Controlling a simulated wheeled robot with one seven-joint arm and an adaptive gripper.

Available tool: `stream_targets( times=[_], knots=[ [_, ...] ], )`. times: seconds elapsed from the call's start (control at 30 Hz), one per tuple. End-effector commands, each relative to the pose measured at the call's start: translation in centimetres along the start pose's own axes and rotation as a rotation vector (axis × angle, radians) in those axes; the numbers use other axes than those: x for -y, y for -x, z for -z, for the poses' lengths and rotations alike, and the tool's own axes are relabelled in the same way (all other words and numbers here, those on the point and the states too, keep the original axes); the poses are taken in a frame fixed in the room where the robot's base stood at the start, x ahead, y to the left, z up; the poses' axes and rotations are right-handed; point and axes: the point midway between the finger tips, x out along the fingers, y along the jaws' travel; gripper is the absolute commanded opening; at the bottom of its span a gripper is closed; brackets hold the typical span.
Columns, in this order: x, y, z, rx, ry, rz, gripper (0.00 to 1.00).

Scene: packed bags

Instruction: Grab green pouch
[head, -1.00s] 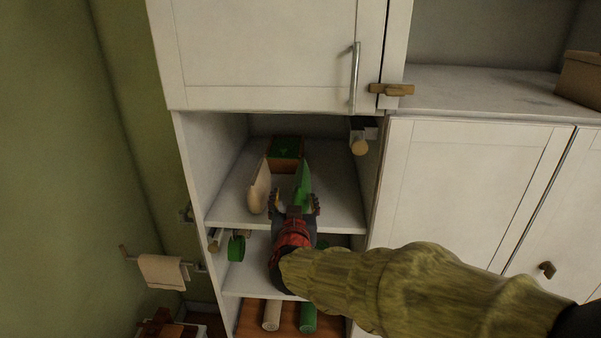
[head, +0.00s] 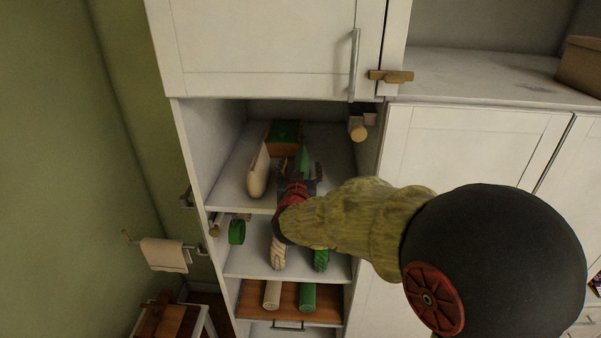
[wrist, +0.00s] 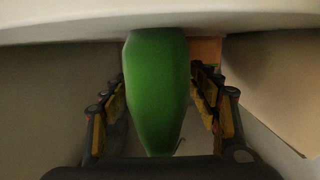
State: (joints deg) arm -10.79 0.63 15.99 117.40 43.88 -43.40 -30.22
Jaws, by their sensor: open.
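The green pouch (head: 304,157) stands upright on the upper open shelf, partly hidden by my arm in the head view. In the wrist view the green pouch (wrist: 157,95) fills the middle, tapering toward the camera. My gripper (head: 299,170) is at the pouch, with fingers open. In the wrist view my gripper (wrist: 159,82) has one finger on each side of the pouch. A gap shows beside the left finger; I cannot tell whether the right finger touches.
A cream pouch (head: 258,173) stands just left of the green one. A brown box with a green top (head: 284,132) sits behind. The shelf's side walls are close. Lower shelves hold green and cream rolls (head: 308,297). A cabinet door with a handle (head: 354,65) is above.

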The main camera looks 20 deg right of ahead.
Motion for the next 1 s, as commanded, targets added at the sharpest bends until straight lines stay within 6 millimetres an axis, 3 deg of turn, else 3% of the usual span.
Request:
stream_targets(
  times=[0.17,1.0],
  knots=[
    [0.01,0.02,-0.02,0.0,0.0,0.0,0.6],
    [0.02,0.05,-0.04,0.001,0.001,0.001,0.13]
  ],
)
